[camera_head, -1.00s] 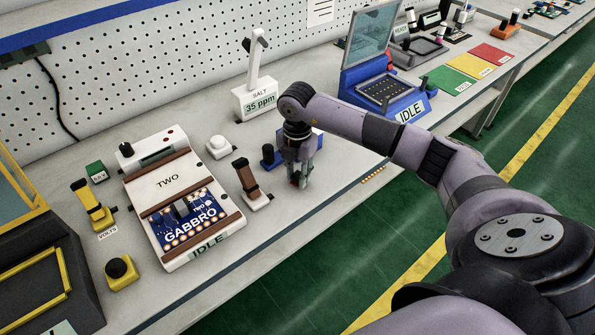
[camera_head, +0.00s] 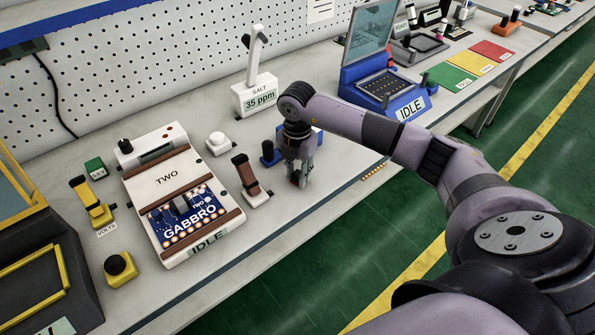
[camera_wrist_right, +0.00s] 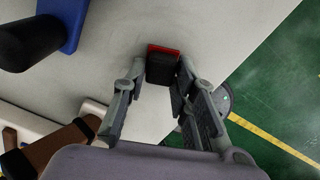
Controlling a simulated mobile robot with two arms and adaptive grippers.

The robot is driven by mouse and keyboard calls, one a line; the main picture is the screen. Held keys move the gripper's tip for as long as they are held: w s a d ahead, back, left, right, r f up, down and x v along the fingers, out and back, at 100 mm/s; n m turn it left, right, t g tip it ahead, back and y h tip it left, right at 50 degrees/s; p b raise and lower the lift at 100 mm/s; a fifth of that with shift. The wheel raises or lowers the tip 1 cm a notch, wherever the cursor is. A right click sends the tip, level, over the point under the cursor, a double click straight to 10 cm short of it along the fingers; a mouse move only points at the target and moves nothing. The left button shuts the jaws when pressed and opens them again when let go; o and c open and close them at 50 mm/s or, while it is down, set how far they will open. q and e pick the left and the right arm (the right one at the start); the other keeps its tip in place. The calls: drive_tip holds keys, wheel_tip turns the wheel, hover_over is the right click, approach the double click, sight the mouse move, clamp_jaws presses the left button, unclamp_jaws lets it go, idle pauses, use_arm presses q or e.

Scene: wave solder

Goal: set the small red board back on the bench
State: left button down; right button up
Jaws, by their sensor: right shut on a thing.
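My right gripper (camera_head: 298,178) points down over the bench (camera_head: 335,165), close to its front edge. In the right wrist view the right gripper (camera_wrist_right: 158,85) is shut on the small red board (camera_wrist_right: 164,49), which shows as a dark block with a red edge between the fingertips. In the head view the board is mostly hidden by the fingers, with only a small reddish patch showing. Whether the board touches the bench top or hangs just above it, I cannot tell. My left gripper is not in view.
The blue IDLE machine (camera_head: 385,90) is farther right. Bare bench lies right of the gripper.

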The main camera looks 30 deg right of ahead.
sight(297, 174)
drive_tip(key=o, duration=1.1)
wheel_tip(297, 174, up, 12)
drive_tip(key=shift+f, duration=0.1)
